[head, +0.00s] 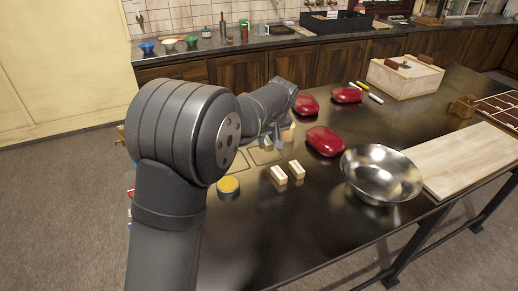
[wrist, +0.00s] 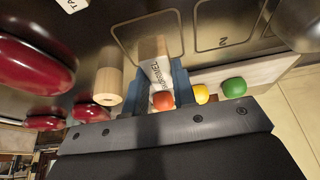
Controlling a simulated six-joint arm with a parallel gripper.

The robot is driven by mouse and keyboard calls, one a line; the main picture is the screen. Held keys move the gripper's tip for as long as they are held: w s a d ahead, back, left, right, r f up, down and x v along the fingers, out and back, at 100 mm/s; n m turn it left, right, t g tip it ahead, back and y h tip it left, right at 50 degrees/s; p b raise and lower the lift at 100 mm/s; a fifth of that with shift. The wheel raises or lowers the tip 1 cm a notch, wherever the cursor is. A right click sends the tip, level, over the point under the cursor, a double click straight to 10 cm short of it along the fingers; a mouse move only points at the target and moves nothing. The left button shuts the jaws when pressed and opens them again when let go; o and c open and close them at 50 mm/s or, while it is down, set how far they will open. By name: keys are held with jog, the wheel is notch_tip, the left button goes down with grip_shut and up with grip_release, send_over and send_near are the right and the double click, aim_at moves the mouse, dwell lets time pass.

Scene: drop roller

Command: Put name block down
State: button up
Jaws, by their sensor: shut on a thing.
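The name block (wrist: 155,58), a pale wooden block with dark lettering on one face, is between my gripper's (wrist: 152,72) two fingers in the wrist view. My gripper is shut on it. In the head view my gripper (head: 279,141) is low over the dark table, near a board with outlined squares (head: 238,159). My fingers partly hide the block there. In the wrist view the block is near outlined squares, one marked 2 (wrist: 223,38). I cannot tell whether the block touches the surface.
Two pale blocks (head: 279,175) (head: 297,170) stand in front of my gripper. A yellow-topped round tin (head: 228,187), a metal bowl (head: 381,174) and red rounded objects (head: 325,141) are nearby. A wooden cylinder (wrist: 108,84) is close beside my fingers.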

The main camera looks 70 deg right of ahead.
jog(key=w+f, duration=0.1)
jog(key=w+d+f, duration=0.1)
jog(key=w, duration=0.1)
jog(key=shift+w+d+f, duration=0.1)
jog(key=shift+w+f, duration=0.15)
jog(key=shift+f, duration=1.9)
jog(key=shift+f, duration=0.15)
jog(key=o, duration=1)
jog(key=shift+c, duration=0.2)
jog(key=v, duration=1.2)
jog(key=shift+r, duration=0.2)
